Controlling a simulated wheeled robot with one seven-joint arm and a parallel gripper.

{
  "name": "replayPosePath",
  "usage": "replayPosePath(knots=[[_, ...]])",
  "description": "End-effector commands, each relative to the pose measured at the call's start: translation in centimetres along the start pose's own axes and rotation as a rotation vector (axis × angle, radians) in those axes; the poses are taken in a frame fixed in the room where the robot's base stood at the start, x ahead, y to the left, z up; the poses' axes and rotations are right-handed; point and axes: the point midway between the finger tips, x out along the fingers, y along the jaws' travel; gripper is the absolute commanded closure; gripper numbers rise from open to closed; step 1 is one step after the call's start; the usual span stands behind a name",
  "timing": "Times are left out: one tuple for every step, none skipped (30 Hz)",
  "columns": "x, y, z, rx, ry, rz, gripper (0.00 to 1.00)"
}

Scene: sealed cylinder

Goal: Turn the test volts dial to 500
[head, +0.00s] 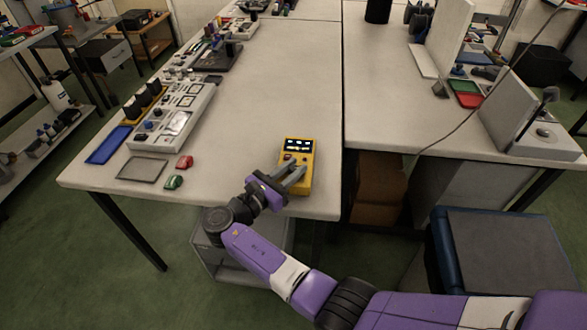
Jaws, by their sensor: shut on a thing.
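A yellow handheld tester (307,153) lies near the front edge of the white bench, with a dark display lit in white at its far end. My gripper (296,167) reaches over the tester from the lower left, its two grey fingers on the tester's face below the display. It is shut on what appears to be a dial there. The fingers cover the dial, so its pointer, its markings and the 500 position cannot be read. A small reddish knob or button shows beside the upper finger.
Left on the bench are a red part (185,162), a green part (173,182), a grey flat plate (142,168), a blue tray (108,145) and a grey instrument panel (178,124). The bench around the tester is clear. A blue-edged box (500,245) stands lower right.

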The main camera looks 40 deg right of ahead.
Motion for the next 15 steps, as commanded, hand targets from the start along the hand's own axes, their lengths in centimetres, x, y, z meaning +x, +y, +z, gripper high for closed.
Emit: replayPosePath(knots=[[0.08,0.03,0.09,0.001,0.000,0.000,0.71],[0.08,0.03,0.08,0.001,0.000,0.000,0.65],[0.08,0.03,0.08,0.001,0.000,0.000,0.57],[0.07,0.02,0.07,0.001,0.000,0.000,0.53],[0.07,0.02,0.07,0.001,0.000,0.000,0.53],[0.06,0.02,0.06,0.001,0.000,0.000,0.53],[0.06,0.02,0.05,0.001,0.000,0.000,0.53],[0.06,0.01,0.05,0.001,0.000,0.000,0.53],[0.05,0.01,0.04,0.001,0.000,0.000,0.53],[0.05,0.01,0.03,0.000,0.000,0.000,0.53],[0.05,0.00,0.03,0.000,0.000,0.001,0.53],[0.05,-0.01,0.04,0.000,0.000,0.003,0.53],[0.05,-0.02,0.06,0.000,0.000,0.007,0.53],[0.05,-0.03,0.08,0.000,0.000,0.013,0.53],[0.05,-0.07,0.11,0.000,0.000,0.023,0.53]])
